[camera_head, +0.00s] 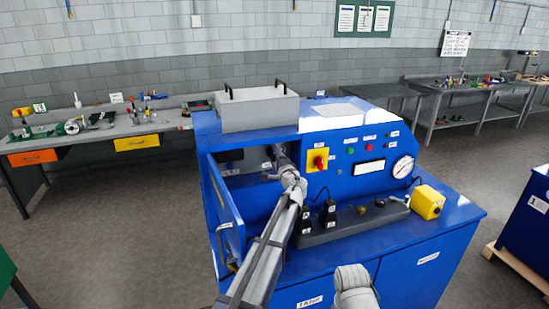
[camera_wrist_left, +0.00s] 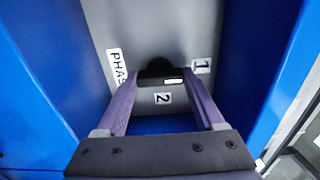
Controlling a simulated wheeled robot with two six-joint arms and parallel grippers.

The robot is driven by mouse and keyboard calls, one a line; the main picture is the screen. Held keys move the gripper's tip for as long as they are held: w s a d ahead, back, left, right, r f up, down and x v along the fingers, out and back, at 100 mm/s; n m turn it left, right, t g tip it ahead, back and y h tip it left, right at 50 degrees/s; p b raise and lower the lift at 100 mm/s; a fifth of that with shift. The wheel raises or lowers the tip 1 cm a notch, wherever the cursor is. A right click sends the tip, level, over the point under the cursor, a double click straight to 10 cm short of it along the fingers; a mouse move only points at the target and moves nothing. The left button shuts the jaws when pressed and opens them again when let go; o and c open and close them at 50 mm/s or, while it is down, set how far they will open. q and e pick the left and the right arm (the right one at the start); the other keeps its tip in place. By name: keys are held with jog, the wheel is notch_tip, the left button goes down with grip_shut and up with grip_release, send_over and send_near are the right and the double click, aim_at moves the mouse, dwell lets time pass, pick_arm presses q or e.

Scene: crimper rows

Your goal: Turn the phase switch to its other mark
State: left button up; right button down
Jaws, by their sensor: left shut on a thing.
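The phase switch shows in the left wrist view as a black knob (camera_wrist_left: 158,67) on a grey panel (camera_wrist_left: 150,30), beside a label reading PHAS, its end hidden. A white bar on the knob lies at its lower right, between the mark 1 (camera_wrist_left: 202,66) and the mark 2 (camera_wrist_left: 163,98); I cannot tell which it points at. My left gripper (camera_wrist_left: 162,82) has a finger on each side of the knob and is shut on it. In the head view my left gripper (camera_head: 274,168) is inside the blue machine's open compartment, where the switch is hidden.
The blue machine (camera_head: 400,270) has an open door (camera_head: 223,215) left of my arm. A red-and-yellow switch (camera_head: 318,161), a gauge (camera_head: 403,167) and a yellow box (camera_head: 427,202) are to the right. Blue walls flank the panel closely in the wrist view.

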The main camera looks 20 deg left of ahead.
dwell(0.5)
pick_arm(q)
jog(key=o, duration=1.4)
jog(key=v, duration=0.8)
jog(key=shift+f, duration=0.15)
